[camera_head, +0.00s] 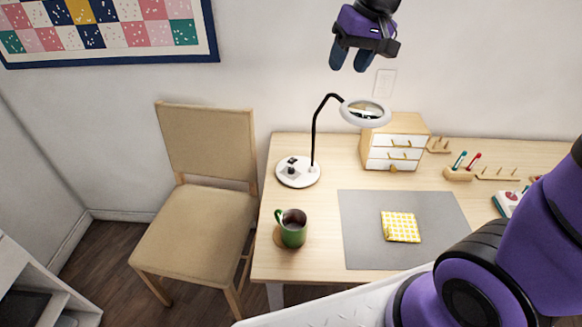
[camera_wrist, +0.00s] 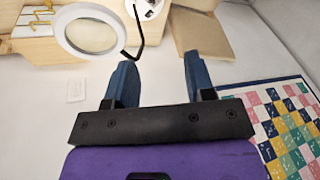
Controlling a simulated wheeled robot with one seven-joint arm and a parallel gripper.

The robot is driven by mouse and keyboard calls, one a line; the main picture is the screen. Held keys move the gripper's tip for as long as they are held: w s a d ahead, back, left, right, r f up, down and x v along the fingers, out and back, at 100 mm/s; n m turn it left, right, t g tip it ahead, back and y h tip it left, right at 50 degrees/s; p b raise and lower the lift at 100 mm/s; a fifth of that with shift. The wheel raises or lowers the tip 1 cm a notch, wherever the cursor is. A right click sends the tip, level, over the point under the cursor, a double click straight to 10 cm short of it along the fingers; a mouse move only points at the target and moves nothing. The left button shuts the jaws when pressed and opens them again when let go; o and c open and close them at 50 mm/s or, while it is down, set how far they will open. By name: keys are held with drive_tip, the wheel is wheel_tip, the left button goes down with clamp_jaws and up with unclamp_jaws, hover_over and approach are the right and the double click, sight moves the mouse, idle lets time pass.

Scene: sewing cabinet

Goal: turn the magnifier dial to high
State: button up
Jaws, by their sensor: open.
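The magnifier lamp stands on the left part of the table, with a round white base (camera_head: 298,173), a thin black bent neck and a white ring head (camera_head: 366,111). A small black dial (camera_head: 291,169) sits on the base; its setting is too small to read. In the wrist view the ring head (camera_wrist: 90,33) is at the upper left, and part of the base (camera_wrist: 150,8) shows at the top edge. My gripper (camera_head: 350,57) is high above the table near the wall, above the ring head and apart from it. It is open and empty, its blue fingers (camera_wrist: 158,82) spread.
A green mug (camera_head: 292,229) stands in front of the lamp base. A small drawer cabinet (camera_head: 393,145) stands behind, right of the lamp. A grey mat (camera_head: 360,215) bears a yellow checked cloth (camera_head: 401,228). A chair (camera_head: 205,150) is left of the table (camera_head: 305,267).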

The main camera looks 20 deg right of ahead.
drive_tip(key=w+a+f+g, duration=0.1)
drive_tip(key=w+a+f, duration=0.1)
drive_tip(key=w+f, duration=0.65)
drive_tip(key=n+g+h, duration=0.1)
drive_tip(key=g+h, duration=0.1)
hover_over(291, 168)
wheel_tip(291, 168, down, 26)
drive_tip(key=r, duration=0.1)
wheel_tip(291, 168, down, 12)
clamp_jaws()
